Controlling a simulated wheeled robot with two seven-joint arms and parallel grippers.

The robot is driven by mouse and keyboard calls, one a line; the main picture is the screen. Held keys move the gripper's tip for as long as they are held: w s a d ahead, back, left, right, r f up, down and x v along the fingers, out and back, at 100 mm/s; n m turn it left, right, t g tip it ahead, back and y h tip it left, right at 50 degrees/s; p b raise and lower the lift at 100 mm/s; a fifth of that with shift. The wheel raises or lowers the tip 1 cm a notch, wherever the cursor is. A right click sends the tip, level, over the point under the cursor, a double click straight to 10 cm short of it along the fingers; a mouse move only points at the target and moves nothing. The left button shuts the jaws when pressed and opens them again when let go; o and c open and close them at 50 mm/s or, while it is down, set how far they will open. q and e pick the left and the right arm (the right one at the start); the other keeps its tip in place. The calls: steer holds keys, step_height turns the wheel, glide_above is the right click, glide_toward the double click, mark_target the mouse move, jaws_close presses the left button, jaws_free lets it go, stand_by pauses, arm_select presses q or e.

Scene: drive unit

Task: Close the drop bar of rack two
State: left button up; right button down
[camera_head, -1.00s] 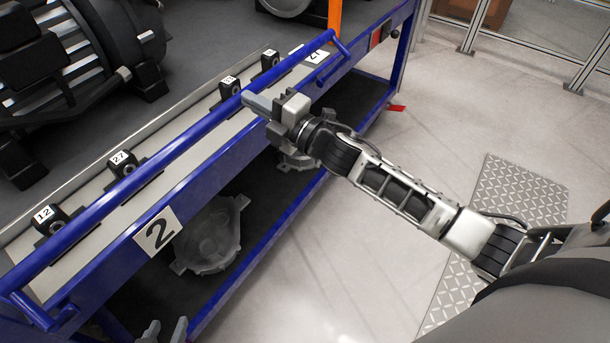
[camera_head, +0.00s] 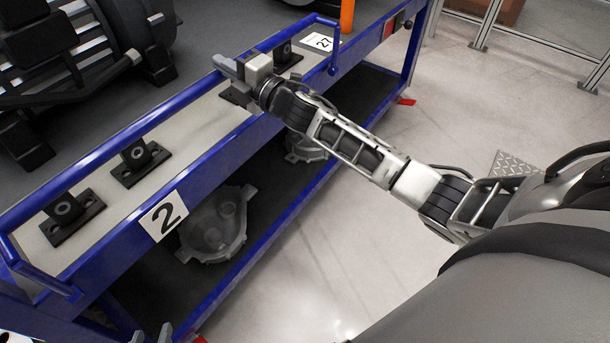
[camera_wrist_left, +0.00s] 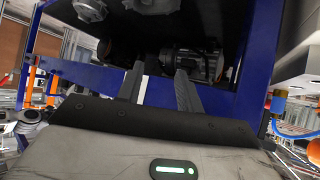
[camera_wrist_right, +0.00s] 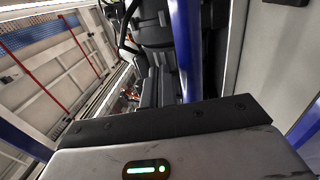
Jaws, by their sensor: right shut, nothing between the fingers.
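Rack two carries a white "2" plate (camera_head: 163,215) on its blue front rail. Its blue drop bar (camera_head: 120,137) runs lengthwise above the rack top, set back from the front rail, with bent arms at both ends. My right gripper (camera_head: 228,68) is shut and empty at the bar's far half. In the right wrist view the bar (camera_wrist_right: 186,50) passes just right of the shut fingers (camera_wrist_right: 157,88); contact is unclear. My left gripper (camera_head: 152,335) barely shows at the bottom edge. In the left wrist view its fingers (camera_wrist_left: 158,88) are apart and empty, facing the rack's lower part.
Black bracket blocks (camera_head: 140,160) stand on the pale strip between bar and front rail. A large dark motor (camera_head: 70,75) lies behind the bar. Grey castings (camera_head: 220,225) sit on the lower shelf. A "27" plate (camera_head: 318,41) and an orange post (camera_head: 347,15) are at the far end.

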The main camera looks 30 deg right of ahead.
arm_select(q)
steer(key=shift+s+f, duration=0.1)
arm_select(e)
steer(key=shift+w, duration=0.1)
stand_by(0.5)
